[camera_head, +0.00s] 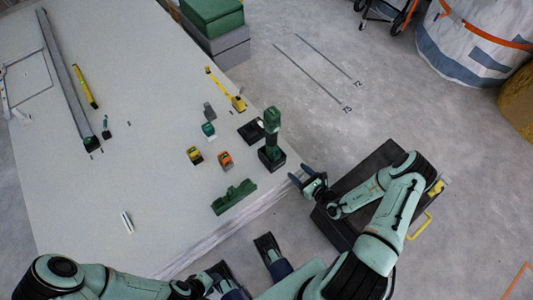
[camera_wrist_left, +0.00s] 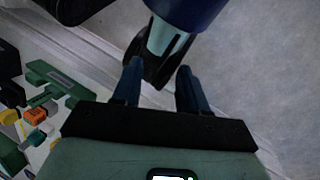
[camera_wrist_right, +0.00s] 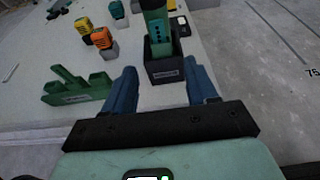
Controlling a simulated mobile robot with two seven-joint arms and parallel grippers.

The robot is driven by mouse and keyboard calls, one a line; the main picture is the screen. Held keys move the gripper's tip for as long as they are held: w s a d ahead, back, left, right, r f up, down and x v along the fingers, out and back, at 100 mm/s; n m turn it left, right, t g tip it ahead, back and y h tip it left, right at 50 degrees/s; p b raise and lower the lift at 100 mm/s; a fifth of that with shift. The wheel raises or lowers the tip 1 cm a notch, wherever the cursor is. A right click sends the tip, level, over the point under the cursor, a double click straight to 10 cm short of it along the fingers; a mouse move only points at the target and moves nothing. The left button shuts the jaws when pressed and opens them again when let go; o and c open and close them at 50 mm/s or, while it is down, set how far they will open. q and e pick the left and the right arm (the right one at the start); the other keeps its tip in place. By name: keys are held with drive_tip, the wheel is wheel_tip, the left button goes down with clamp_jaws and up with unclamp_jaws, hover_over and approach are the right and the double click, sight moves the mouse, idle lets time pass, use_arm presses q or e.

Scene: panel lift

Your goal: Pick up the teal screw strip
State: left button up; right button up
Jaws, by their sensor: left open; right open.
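The teal screw strip (camera_head: 208,129) looks like a small teal block standing on the white board. It is behind a yellow block (camera_head: 194,155) and an orange block (camera_head: 226,159). My right gripper (camera_head: 302,172) is open and empty beyond the board's right edge, apart from the strip. It also shows in its wrist view (camera_wrist_right: 160,72).
A green drill (camera_head: 271,140) stands on a black base right of the strip. A green holder (camera_head: 234,197) lies in front. A yellow tool (camera_head: 226,90) lies behind. A dark case (camera_head: 330,225) is on the floor under my right arm. The board's middle is mostly clear.

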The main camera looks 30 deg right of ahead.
drive_tip(key=b, duration=0.2)
approach(277, 152)
drive_tip(key=w+f, duration=0.2)
drive_tip(key=w, duration=0.1)
drive_tip(key=x, duration=0.1)
drive_tip(key=b+x, duration=0.1)
drive_tip(key=x, duration=0.3)
drive_tip(key=shift+a+r, duration=0.1)
drive_tip(key=shift+r, duration=0.2)
use_arm(q)
drive_tip(key=w+a+f+t, duration=0.1)
drive_tip(key=w+a+f, duration=0.1)
drive_tip(key=w+f, duration=0.2)
drive_tip(key=shift+w+a+t+y, duration=0.15)
drive_tip(key=shift+w+t+y, duration=0.2)
drive_tip(key=shift+w, duration=0.2)
drive_tip(key=shift+f, duration=0.1)
use_arm(e)
clamp_jaws()
